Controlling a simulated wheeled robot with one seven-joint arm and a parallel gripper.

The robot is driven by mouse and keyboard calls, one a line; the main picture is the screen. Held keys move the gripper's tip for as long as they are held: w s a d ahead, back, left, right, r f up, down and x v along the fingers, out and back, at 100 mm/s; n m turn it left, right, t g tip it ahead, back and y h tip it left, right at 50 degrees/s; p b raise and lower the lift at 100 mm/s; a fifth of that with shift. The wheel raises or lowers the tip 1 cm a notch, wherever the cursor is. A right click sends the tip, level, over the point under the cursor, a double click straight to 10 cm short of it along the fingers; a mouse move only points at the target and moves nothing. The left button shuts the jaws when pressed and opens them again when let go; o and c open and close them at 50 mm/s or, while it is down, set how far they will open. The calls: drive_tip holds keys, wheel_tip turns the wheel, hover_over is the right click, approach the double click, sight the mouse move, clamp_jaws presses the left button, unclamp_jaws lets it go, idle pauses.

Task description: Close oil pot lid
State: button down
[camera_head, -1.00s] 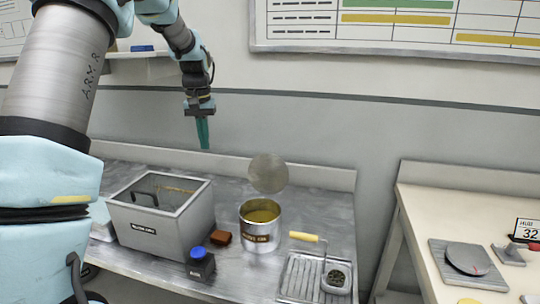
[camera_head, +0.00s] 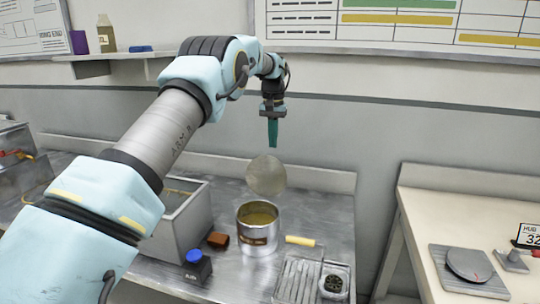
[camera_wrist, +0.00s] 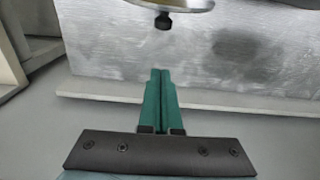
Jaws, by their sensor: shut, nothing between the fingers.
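The oil pot (camera_head: 258,232) is a metal cylinder with a dark label and yellow oil inside, standing on the metal counter. Its round lid (camera_head: 266,174) stands raised and open above the pot's back rim. My gripper (camera_head: 272,146) has green fingers, shut and empty, pointing down above and slightly behind the lid, apart from it. In the wrist view the shut fingers (camera_wrist: 158,76) show in the middle. The lid's edge and a dark knob (camera_wrist: 163,22) show at the top of that view.
A grey metal box (camera_head: 182,222) stands left of the pot, partly behind my arm. A blue-topped button box (camera_head: 196,266), a brown block (camera_head: 218,240), a yellow handle (camera_head: 300,241) and a ridged tray (camera_head: 296,278) lie nearby. A cream table (camera_head: 420,220) is at right.

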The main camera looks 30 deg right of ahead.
sight(267, 175)
drive_tip(key=shift+s+a+f+p, duration=0.4)
drive_tip(key=shift+s+f+p, duration=0.1)
drive_tip(key=shift+f, duration=0.2)
drive_tip(key=shift+s+a+f+p, duration=0.45)
drive_tip(key=shift+f, duration=0.3)
drive_tip(key=shift+s+a+f+p, duration=0.4)
drive_tip(key=shift+s+f+p, duration=0.1)
drive_tip(key=shift+f, duration=0.2)
drive_tip(key=shift+w+a+b, duration=0.1)
drive_tip(key=shift+b, duration=0.2)
